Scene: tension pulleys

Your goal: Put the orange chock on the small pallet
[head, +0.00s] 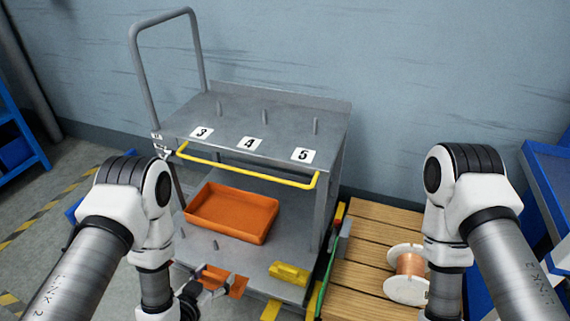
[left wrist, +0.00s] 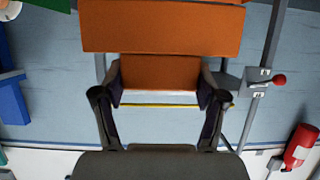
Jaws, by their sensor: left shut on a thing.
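The orange chock (head: 238,286) is at the bottom of the head view, partly hidden by my gripper. My left gripper (head: 216,284) is shut on it, in front of the cart's lower shelf. In the left wrist view the chock (left wrist: 162,28) fills the top middle, and its narrower part sits between the two fingers (left wrist: 160,80). A wooden slatted pallet (head: 358,262) lies on the floor right of the cart, apart from the chock. My right gripper is out of view below the frame.
A spool of copper wire (head: 408,265) stands on the pallet's right part; its left slats are bare. The grey cart (head: 262,108) holds an orange tray (head: 232,212) and a yellow chock (head: 289,273) on its lower shelf. A yellow bar (head: 245,170) crosses its front.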

